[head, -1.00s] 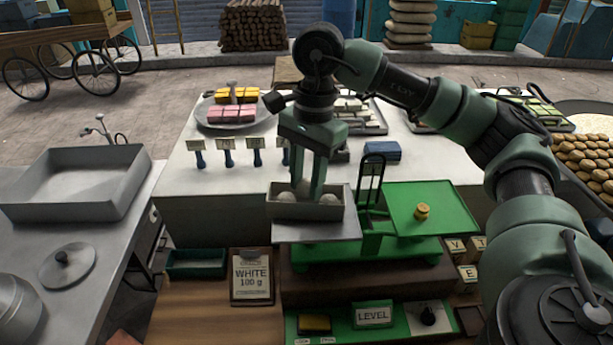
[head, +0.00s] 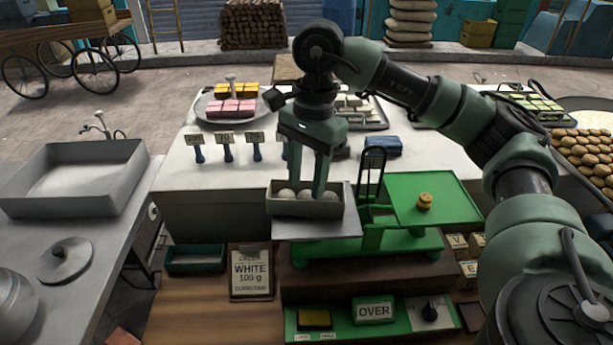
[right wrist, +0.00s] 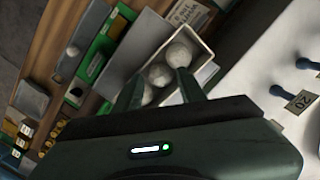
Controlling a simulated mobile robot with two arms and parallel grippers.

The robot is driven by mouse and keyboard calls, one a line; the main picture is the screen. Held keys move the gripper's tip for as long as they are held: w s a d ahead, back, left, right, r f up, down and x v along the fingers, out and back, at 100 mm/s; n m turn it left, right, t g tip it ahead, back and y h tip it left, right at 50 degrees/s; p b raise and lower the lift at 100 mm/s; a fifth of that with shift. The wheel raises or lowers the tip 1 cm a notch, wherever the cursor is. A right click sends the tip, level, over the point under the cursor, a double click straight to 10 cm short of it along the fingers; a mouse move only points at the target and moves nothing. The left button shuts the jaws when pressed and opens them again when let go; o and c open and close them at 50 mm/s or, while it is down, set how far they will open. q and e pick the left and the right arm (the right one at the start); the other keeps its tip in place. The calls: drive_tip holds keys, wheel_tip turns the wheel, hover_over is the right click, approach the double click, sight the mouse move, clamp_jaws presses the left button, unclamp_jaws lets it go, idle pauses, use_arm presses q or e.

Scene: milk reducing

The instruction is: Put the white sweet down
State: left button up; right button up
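Several white round sweets (head: 305,196) lie in an open box on the scale's left metal pan (head: 318,228). The box (right wrist: 206,52) also shows in the right wrist view, with the sweets (right wrist: 179,53) in a row. My right gripper (head: 308,190) points down into the box, fingers apart on either side of a sweet; it looks open. The green scale's right pan (head: 440,190) bears a brass weight (head: 424,201). The display (head: 374,310) reads OVER. A card (head: 250,275) reads WHITE 100 g. My left gripper is not in view.
A green tray (head: 196,260) lies left of the card. Blue-handled tags (head: 227,150) and a plate of pink and yellow sweets (head: 210,110) are on the white table behind. A blue block (head: 383,146) sits behind the scale. A metal sink (head: 75,180) is at left.

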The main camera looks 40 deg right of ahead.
drive_tip(key=shift+r, duration=0.1)
drive_tip(key=shift+r+p, duration=0.3)
drive_tip(key=shift+p, duration=0.15)
drive_tip(key=shift+w+r+p, duration=0.1)
drive_tip(key=shift+r+p, duration=0.45)
drive_tip(key=shift+r, duration=0.05)
drive_tip(key=shift+d+r+b, duration=0.1)
drive_tip(key=shift+r+b, duration=0.35)
drive_tip(key=shift+b, duration=0.3)
wheel_tip(320, 180, up, 4)
wheel_tip(320, 180, up, 6)
drive_tip(key=p, duration=0.1)
hover_over(309, 191)
drive_tip(key=shift+w+d+r, duration=0.1)
drive_tip(key=shift+d, duration=0.3)
idle(0.7)
